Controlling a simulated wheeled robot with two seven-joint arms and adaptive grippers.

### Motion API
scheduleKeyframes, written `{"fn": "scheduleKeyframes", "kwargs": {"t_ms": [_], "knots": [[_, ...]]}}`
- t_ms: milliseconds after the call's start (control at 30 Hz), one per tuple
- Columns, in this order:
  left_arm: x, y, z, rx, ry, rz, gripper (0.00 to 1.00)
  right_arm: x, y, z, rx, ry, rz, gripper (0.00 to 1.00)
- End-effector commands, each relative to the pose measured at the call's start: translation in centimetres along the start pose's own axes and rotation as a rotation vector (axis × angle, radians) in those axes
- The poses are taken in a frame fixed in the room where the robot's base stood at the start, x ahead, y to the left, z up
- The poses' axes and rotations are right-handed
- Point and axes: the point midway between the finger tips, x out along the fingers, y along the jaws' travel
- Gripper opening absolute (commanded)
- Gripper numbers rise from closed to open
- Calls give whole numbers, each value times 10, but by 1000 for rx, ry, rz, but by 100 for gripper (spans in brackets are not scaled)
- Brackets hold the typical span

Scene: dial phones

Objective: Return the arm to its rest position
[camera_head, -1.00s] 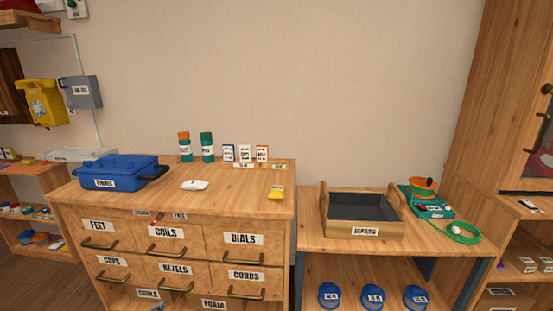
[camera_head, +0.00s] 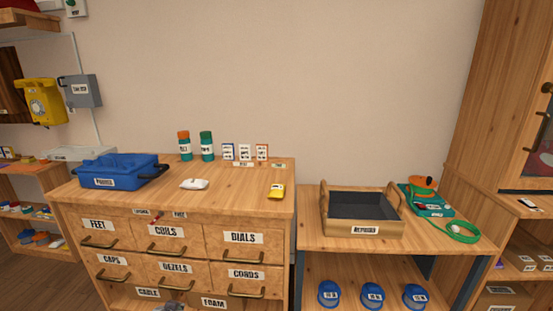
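Neither of my grippers shows in the head view, and no part of my arms can be made out for certain. The wooden drawer cabinet (camera_head: 100,207) stands in front with its labelled drawers shut as far as I can see. On its top are a blue box (camera_head: 118,170), a small white object (camera_head: 194,184) and a yellow item (camera_head: 276,191). Whether either gripper holds anything cannot be seen.
To the right, a lower wooden bench (camera_head: 312,234) carries an open dark-lined tray (camera_head: 364,230) and a teal item with a green cord (camera_head: 462,236). Blue lidded jars (camera_head: 372,296) sit below. A tall wooden cabinet (camera_head: 500,90) stands at the right. A yellow phone (camera_head: 40,103) hangs at left.

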Motion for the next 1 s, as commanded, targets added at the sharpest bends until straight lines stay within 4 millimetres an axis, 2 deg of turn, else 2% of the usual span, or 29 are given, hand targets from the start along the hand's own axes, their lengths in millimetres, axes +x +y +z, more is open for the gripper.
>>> {"fn": "scheduleKeyframes", "kwargs": {"t_ms": [33, 300, 500, 567, 733, 1000], "knots": [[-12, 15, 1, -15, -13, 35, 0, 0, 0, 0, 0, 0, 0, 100], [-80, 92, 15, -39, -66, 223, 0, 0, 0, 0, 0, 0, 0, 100], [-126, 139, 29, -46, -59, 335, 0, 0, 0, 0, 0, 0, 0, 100], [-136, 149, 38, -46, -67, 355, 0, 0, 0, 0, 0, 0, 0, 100], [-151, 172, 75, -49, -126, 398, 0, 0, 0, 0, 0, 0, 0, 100], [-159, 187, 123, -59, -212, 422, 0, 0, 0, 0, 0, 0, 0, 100]]}}
